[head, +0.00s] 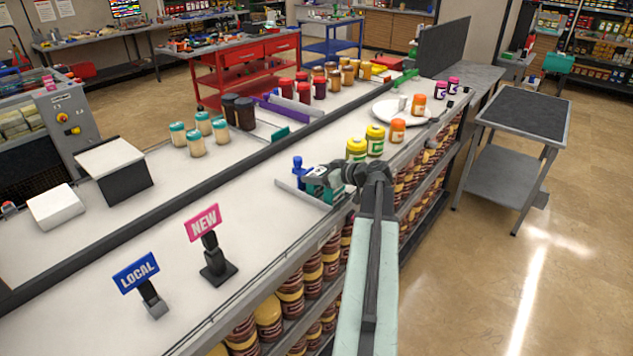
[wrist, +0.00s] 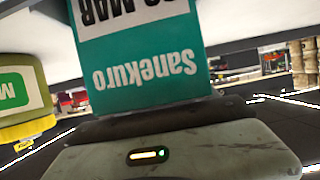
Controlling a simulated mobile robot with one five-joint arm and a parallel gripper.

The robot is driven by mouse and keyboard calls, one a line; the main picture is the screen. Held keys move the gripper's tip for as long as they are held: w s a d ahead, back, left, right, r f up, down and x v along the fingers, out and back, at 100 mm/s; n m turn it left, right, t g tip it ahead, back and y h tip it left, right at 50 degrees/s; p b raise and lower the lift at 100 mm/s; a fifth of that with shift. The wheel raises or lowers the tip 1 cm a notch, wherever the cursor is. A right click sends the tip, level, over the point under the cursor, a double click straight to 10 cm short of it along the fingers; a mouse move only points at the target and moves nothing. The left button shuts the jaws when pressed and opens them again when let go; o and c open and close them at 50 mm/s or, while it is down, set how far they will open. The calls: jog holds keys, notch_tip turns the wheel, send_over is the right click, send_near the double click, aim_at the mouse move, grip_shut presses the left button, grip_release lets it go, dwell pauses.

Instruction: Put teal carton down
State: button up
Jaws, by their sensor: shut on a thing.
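The teal carton (wrist: 140,60) fills the upper middle of the wrist view, its "Sanekuro" lettering upside down. In the head view only a small teal part (head: 317,191) shows beside my gripper (head: 325,178), over the white counter (head: 255,228). My gripper is shut on the carton; in the wrist view one pale jaw (wrist: 165,150) lies along its edge. My gripper and arm hide most of the carton in the head view. I cannot tell whether its base touches the counter.
A blue item (head: 298,173) stands just left of my gripper. Yellow-lidded jars (head: 375,140) stand behind it; one jar (wrist: 22,97) shows in the wrist view. "NEW" (head: 204,222) and "LOCAL" (head: 136,272) signs stand at front left. Bare counter lies between the signs and gripper.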

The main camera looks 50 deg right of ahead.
jog(key=shift+f, duration=0.1)
jog(key=o, duration=1.3)
jog(key=shift+o, duration=0.2)
jog(key=shift+s+r, duration=0.15)
jog(key=shift+r, duration=0.3)
jog(key=a+p+v, duration=0.1)
jog(key=p+v, duration=0.3)
jog(key=v, duration=0.7)
jog(key=shift+s+d+p, duration=0.35)
jog(key=shift+d, duration=0.15)
